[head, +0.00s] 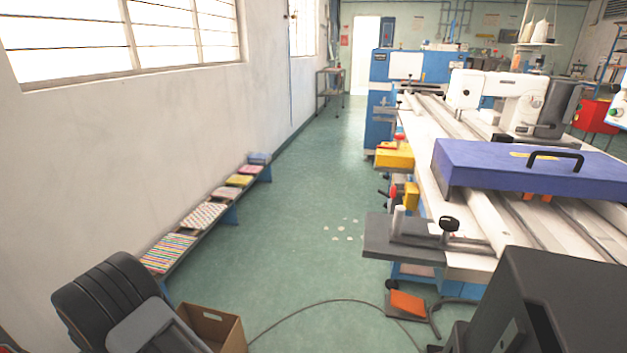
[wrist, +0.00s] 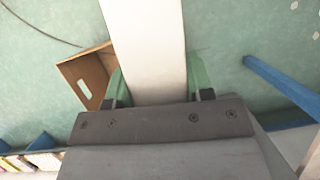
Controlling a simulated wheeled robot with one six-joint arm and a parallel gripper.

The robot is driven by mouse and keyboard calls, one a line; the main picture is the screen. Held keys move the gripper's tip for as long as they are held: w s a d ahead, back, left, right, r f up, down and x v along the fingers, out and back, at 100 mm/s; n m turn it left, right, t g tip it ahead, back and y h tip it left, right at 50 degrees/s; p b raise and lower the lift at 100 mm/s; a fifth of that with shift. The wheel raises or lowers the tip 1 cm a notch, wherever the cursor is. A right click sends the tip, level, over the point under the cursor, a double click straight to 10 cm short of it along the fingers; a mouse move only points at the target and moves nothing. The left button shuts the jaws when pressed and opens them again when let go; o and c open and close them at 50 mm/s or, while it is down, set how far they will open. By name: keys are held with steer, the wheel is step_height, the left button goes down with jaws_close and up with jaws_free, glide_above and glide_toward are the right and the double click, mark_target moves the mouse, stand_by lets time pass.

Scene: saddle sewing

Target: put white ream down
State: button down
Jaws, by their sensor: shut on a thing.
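The white ream (wrist: 146,38) shows in the wrist view as a long white slab running from my gripper to the top edge. My gripper (wrist: 157,78) is shut on it, with one greenish finger against each side. The ream's far end is cut off by the picture's edge. The ream is held above the green floor; its exact height cannot be told. I cannot make out the ream or my gripper's fingers in the head view.
A brown cardboard box (head: 214,329) stands on the floor at lower left; it also shows beside the ream in the wrist view (wrist: 86,74). A low bench with several folded cloths (head: 203,215) lines the left wall. A sewing machine table (head: 480,225) stands right. The floor between is mostly clear.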

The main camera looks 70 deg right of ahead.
steer(key=s+a+r+p, duration=0.4)
steer(key=r+p, duration=0.4)
steer(key=p, duration=1.7)
steer(key=shift+s, duration=0.4)
steer(key=shift+a+r, duration=0.1)
